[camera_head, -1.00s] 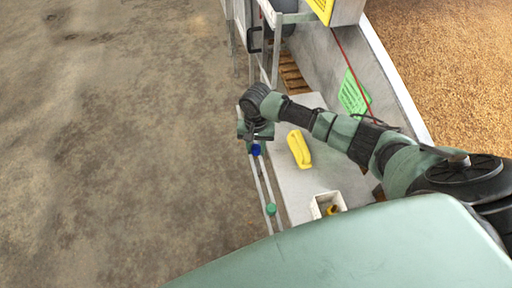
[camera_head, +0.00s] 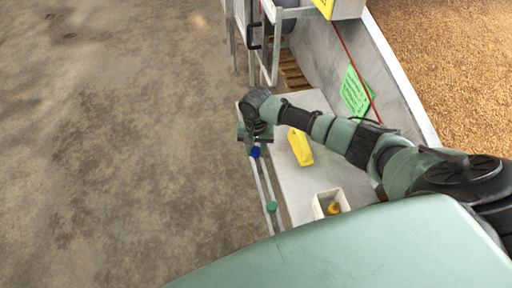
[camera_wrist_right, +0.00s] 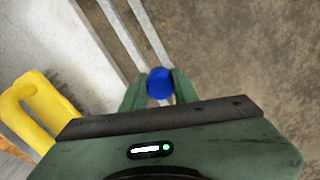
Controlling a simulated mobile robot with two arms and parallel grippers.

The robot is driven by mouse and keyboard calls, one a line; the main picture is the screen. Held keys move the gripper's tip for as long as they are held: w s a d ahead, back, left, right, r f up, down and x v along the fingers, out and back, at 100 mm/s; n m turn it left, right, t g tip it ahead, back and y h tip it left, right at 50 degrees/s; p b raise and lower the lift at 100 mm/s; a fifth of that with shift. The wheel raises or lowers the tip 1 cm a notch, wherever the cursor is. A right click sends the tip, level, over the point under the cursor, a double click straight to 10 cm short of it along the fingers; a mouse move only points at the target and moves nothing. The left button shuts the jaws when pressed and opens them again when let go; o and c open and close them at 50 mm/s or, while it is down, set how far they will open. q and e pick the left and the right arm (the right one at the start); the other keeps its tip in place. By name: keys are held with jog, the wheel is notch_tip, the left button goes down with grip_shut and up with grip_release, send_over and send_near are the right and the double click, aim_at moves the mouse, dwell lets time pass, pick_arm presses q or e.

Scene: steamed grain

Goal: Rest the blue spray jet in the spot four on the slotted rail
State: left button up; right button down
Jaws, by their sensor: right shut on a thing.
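The blue spray jet (camera_head: 255,152) shows as a round blue top at the far part of the slotted rail (camera_head: 265,185), along the table's left edge. In the right wrist view the blue spray jet (camera_wrist_right: 160,82) sits between the two green fingers of my right gripper (camera_wrist_right: 159,88). My right gripper (camera_head: 255,146) is shut on it, over the rail (camera_wrist_right: 126,38). The lower part of the jet and the slot under it are hidden. My left gripper is not in view.
A green-topped piece (camera_head: 271,207) stands on the nearer part of the rail. A yellow jug-like container (camera_head: 301,147) and a white bin (camera_head: 319,206) with a yellow item in it (camera_head: 333,208) stand on the pale table (camera_head: 300,185). Open floor lies to the left.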

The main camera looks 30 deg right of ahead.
jog(key=shift+f, duration=0.1)
jog(key=c, duration=1)
grip_release()
jog(key=shift+r+p, duration=0.45)
jog(key=shift+r, duration=3.45)
